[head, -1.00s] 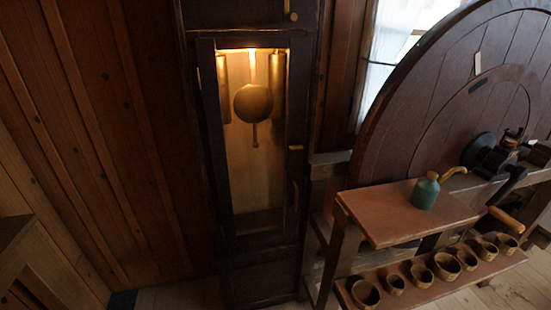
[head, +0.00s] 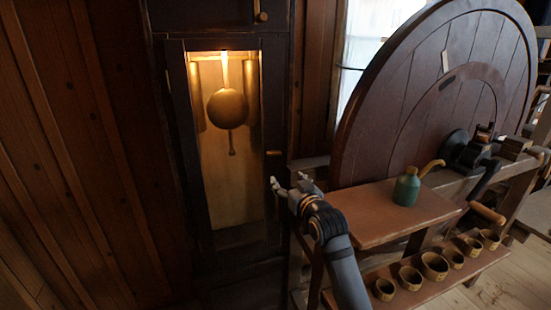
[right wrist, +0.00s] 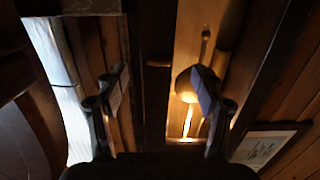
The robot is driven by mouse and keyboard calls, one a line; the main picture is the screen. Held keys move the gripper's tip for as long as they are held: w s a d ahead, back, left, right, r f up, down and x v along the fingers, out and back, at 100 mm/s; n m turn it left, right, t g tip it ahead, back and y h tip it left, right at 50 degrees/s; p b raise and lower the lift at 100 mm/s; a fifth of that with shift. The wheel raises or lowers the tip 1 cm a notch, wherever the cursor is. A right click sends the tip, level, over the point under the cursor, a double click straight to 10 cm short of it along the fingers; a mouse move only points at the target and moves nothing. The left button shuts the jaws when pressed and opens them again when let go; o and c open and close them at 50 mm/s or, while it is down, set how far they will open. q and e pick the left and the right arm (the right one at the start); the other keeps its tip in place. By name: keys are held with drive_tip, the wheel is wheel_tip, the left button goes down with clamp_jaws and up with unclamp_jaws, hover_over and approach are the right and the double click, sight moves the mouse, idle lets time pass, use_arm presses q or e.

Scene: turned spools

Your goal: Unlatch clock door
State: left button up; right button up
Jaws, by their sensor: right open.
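The tall dark clock has a narrow door (head: 181,130) with a lit opening, and a round brass pendulum (head: 228,108) shows inside. A small wooden latch (head: 273,152) lies level across the right edge of the door, and it also shows in the right wrist view (right wrist: 158,63). My right gripper (head: 288,181) is open and empty, just below the latch in the head view. In the right wrist view the latch appears between the two spread fingers, with no contact visible. My left gripper is not in view.
A small wooden knob (head: 261,16) is on the clock above the door. To the right stands a bench (head: 370,222) with a green oil can (head: 407,187), beside a large wooden wheel (head: 425,90). A lower shelf (head: 410,293) holds several wooden cups.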

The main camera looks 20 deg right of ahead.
sight(275, 154)
drive_tip(key=shift+t, duration=0.4)
drive_tip(key=w+r, duration=0.1)
drive_tip(key=w, duration=0.2)
drive_tip(key=w+r, duration=0.1)
drive_tip(key=w, duration=0.3)
drive_tip(key=w+r+p, duration=0.1)
drive_tip(key=w, duration=0.3)
drive_tip(key=shift+w+a, duration=0.15)
drive_tip(key=shift+w, duration=0.1)
drive_tip(key=c, duration=1.2)
